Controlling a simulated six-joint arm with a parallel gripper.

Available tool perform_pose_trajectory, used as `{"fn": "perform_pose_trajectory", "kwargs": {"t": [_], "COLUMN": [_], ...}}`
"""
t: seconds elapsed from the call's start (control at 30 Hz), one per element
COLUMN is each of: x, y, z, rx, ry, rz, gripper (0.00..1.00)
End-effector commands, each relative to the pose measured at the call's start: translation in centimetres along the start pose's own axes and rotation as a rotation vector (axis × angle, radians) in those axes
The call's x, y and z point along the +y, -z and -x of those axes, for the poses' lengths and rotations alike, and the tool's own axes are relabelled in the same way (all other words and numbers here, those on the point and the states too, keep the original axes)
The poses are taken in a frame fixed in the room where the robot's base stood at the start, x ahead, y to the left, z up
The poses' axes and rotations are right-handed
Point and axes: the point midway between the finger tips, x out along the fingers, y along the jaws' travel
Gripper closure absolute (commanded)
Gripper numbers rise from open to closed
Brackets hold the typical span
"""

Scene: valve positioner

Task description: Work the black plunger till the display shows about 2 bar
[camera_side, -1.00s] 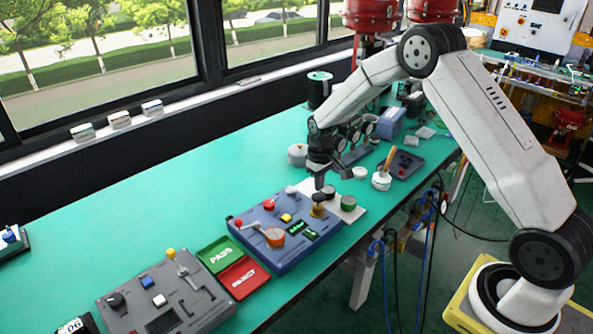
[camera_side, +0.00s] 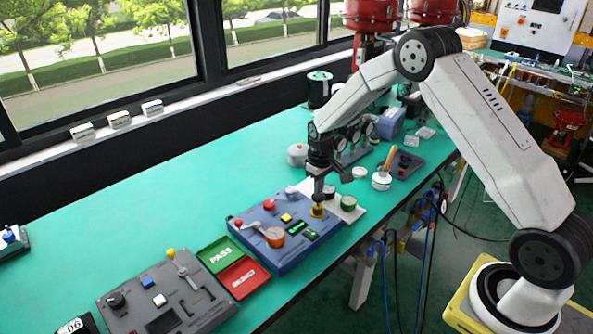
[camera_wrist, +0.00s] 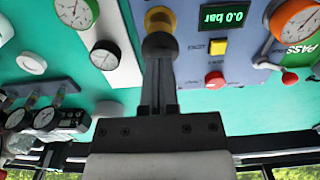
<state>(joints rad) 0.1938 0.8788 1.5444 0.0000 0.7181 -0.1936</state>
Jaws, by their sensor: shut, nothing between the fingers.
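The black plunger (camera_wrist: 160,44) stands on a brass collar (camera_wrist: 160,17) in the wrist view. The brass collar also shows in the side view (camera_side: 317,211), at the right end of the blue panel box (camera_side: 272,252). My gripper (camera_wrist: 161,62) is shut and empty, its fingertips directly at the plunger's head, seemingly touching it. The display (camera_wrist: 224,17) reads 0.0 bar in green.
A yellow button (camera_wrist: 217,47), a red button (camera_wrist: 214,80) and a red-knobbed lever (camera_wrist: 289,77) are on the box. Green PASS and red trays (camera_side: 243,279) lie in front.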

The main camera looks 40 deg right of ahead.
Motion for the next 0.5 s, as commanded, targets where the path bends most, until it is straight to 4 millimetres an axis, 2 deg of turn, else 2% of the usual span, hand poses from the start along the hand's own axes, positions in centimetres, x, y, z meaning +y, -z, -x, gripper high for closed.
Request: {"fn": "perform_pose_trajectory", "kwargs": {"t": [0.33, 0.5], "x": [0.0, 0.0], "y": [0.0, 0.0], "z": [-1.3, -1.2], "rx": [-0.001, -0.001], "ry": [0.000, 0.000], "rz": [0.000, 0.000], "gripper": [1.00, 1.00]}}
